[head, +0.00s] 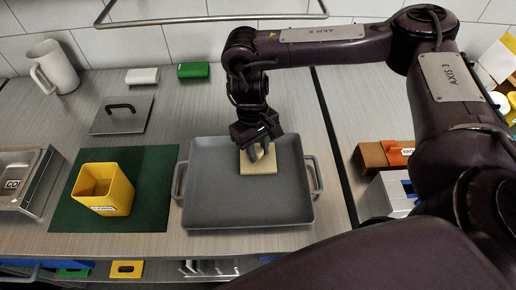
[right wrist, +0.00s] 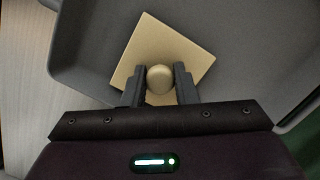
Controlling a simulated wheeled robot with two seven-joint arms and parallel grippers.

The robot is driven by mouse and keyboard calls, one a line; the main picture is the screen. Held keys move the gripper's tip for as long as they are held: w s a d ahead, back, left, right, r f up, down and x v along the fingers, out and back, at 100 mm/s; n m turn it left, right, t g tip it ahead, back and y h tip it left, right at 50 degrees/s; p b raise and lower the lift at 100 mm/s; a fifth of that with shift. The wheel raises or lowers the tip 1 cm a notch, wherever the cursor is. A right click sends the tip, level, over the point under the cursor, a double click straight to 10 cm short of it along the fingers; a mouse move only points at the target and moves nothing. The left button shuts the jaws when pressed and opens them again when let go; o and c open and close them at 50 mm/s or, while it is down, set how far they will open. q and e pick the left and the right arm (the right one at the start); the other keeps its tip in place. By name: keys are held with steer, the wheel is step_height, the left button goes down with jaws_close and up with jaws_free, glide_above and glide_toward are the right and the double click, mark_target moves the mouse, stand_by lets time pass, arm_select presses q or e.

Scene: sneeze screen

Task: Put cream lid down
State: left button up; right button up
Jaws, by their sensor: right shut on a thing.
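The cream lid (head: 261,182) is a square plate with a round knob, seen over the grey tray (head: 212,202) in the head view. In the right wrist view, the cream lid (right wrist: 138,45) lies turned under the jaws, and its round knob (right wrist: 160,80) sits between the fingers. My right gripper (head: 258,150) is shut on the knob; it also shows in the right wrist view (right wrist: 160,86). The lid is at or just above the tray floor; I cannot tell whether it touches. My left gripper is not in view.
A yellow bin (head: 103,187) stands on a green mat (head: 150,200) left of the tray. A grey lid with a black handle (head: 120,117) lies behind it. A white pitcher (head: 53,67) is at the back left. Orange and brown boxes (head: 372,157) stand on the right.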

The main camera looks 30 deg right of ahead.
steer(key=shift+s+f, duration=0.1)
steer(key=shift+f, duration=0.05)
steer(key=o, duration=1)
steer(key=r, duration=0.4)
steer(key=w+r+p, duration=0.1)
steer(key=r, duration=0.3)
steer(key=w+r, duration=0.1)
steer(key=r, duration=0.3)
steer(key=shift+a+r+p, duration=0.2)
steer(key=shift+p, duration=0.15)
